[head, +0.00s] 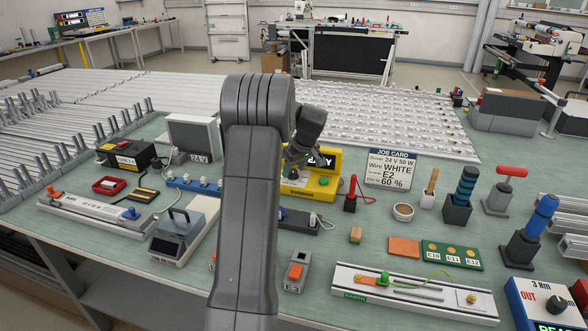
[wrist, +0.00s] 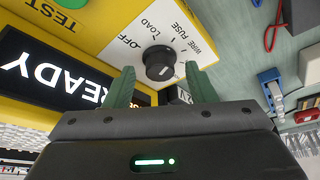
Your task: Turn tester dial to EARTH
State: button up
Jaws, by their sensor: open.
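The yellow tester (head: 325,160) stands mid-bench in the head view, partly hidden by my arm. In the wrist view its body (wrist: 100,25) appears upside down, with a screen (wrist: 55,78) reading READY and a green TEST button (wrist: 72,3). Its black dial (wrist: 157,60) sits on a white panel with OFF, LOAD, FUSE and WIRE readable; I cannot read EARTH. A short white mark shows on the dial; which label it points to is unclear. My gripper (wrist: 160,75) is open, with one green finger on each side of the dial; contact is not clear.
A job card (head: 391,169) stands right of the tester. The green bench top has some bare room in front of the job card.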

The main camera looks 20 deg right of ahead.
jog(key=shift+w+f, duration=0.15)
jog(key=shift+f, duration=0.25)
jog(key=shift+c, duration=0.4)
jog(key=c, duration=0.9)
